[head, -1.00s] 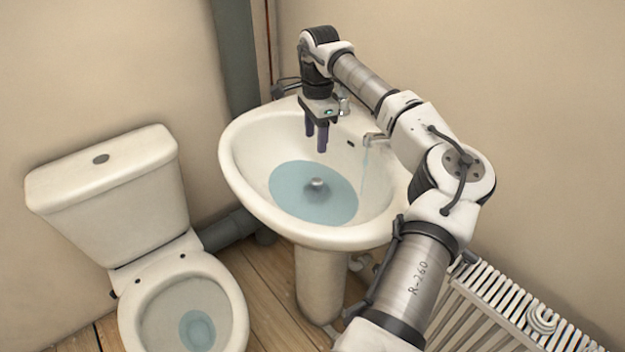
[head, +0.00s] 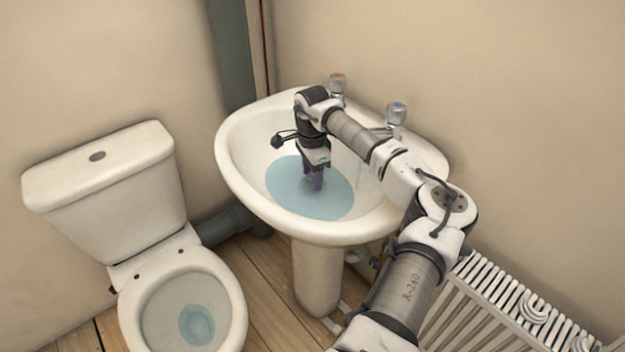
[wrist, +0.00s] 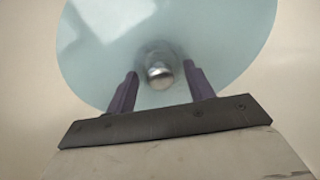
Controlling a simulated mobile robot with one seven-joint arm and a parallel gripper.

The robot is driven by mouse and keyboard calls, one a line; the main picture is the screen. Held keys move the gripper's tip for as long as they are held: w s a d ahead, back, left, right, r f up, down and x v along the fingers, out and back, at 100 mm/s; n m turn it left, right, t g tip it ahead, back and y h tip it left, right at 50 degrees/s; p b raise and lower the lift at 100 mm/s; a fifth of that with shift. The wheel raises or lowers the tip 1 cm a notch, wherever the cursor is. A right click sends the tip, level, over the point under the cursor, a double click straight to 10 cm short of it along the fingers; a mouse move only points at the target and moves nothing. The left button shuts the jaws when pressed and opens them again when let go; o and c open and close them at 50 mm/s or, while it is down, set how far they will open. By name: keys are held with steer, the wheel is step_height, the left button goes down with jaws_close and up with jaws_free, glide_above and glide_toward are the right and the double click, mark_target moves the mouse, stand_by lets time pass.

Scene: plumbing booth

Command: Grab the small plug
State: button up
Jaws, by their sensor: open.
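The small plug (wrist: 160,75) is a shiny metal knob standing in the water in the wrist view, slightly beyond and between the two purple fingers. In the head view it is hidden behind my gripper (head: 315,184). My gripper points down into the basin, with its fingertips at the water. In the wrist view my gripper (wrist: 160,82) is open, one finger on each side of the plug with a gap to each. Whether the fingertips are level with the knob is hard to tell.
The white sink (head: 228,165) holds pale blue water (head: 280,190). A toilet (head: 110,180) is at left, a radiator (head: 490,310) at lower right.

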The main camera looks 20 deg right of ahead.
steer(key=shift+f, duration=0.25)
steer(key=c, duration=1.1)
steer(key=shift+r, duration=0.1)
